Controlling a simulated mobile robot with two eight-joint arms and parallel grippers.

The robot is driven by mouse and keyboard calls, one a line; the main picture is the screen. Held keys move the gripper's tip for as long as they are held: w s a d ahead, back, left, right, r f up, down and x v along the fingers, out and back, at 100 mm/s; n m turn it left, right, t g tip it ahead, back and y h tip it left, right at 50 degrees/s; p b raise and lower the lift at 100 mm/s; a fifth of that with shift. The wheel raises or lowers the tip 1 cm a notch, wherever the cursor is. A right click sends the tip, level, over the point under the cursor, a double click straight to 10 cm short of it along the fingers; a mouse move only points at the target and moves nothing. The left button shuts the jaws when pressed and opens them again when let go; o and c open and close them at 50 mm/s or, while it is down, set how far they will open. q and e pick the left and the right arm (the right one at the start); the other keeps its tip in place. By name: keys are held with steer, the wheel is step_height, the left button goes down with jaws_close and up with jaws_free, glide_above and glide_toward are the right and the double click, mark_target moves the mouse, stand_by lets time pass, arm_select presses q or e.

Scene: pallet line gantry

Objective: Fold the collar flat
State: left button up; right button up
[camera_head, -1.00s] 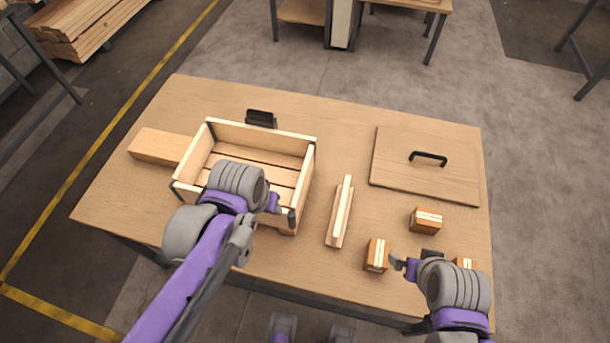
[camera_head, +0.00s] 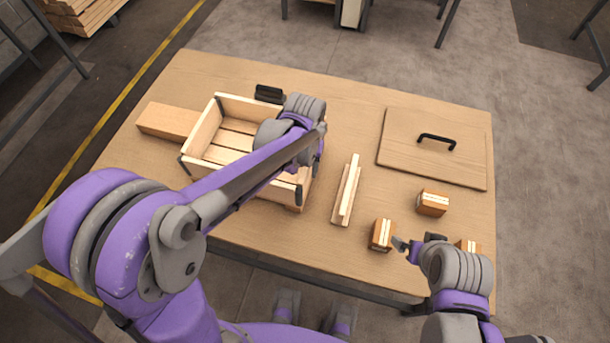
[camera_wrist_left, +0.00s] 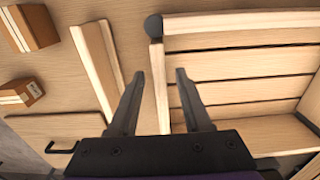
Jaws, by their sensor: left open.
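The collar (camera_head: 203,130) is an upright, open wooden frame with dark corner hinges, around a slatted wooden deck (camera_head: 236,126). My left arm hides part of its front and right side. My left gripper (camera_head: 318,150) is at the collar's right wall. In the left wrist view my left gripper (camera_wrist_left: 158,80) is open, and the top edge of a collar wall (camera_wrist_left: 157,100) lies between its fingers, with a dark corner hinge (camera_wrist_left: 153,26) just beyond. I cannot tell if the fingers touch the wall. My right gripper (camera_head: 416,243) looks open and empty near the small boxes.
A wooden board with a black handle (camera_head: 407,157) lies at the right. Stacked wooden strips (camera_head: 346,192) lie right of the collar. Small boxes (camera_head: 432,202) (camera_head: 381,235) stand at the front right. A wooden block (camera_head: 168,121) is at the left, a black object (camera_head: 269,94) behind the collar.

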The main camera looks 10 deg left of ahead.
arm_select(q)
steer(key=shift+f, duration=2.15)
jaws_close()
